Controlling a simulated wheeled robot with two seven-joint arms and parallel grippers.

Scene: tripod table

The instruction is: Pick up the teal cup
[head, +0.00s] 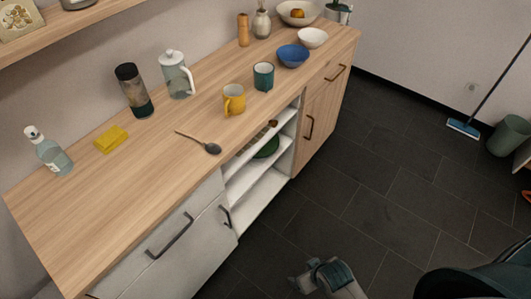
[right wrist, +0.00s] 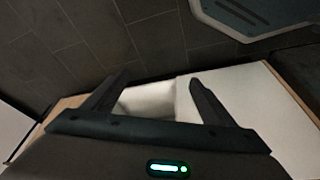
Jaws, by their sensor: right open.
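The teal cup (head: 263,76) stands upright on the wooden counter in the head view, near its front edge and toward the far end. It is behind and right of the yellow mug (head: 233,99) and in front of the blue bowl (head: 293,55). My right gripper (right wrist: 158,80) is open in the right wrist view, with nothing between its fingers. The cup does not show in that view, so the gripper is away from it. Part of my arm shows low in the head view, over the floor and well below the counter top. My left gripper is not in view.
A spoon (head: 200,142), yellow sponge (head: 111,138), soap bottle (head: 48,151), dark tumbler (head: 134,91) and glass pitcher (head: 177,74) stand or lie on the counter (head: 120,200). A white bowl (head: 313,38) is farther back. Open shelves (head: 258,181) face the clear dark floor.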

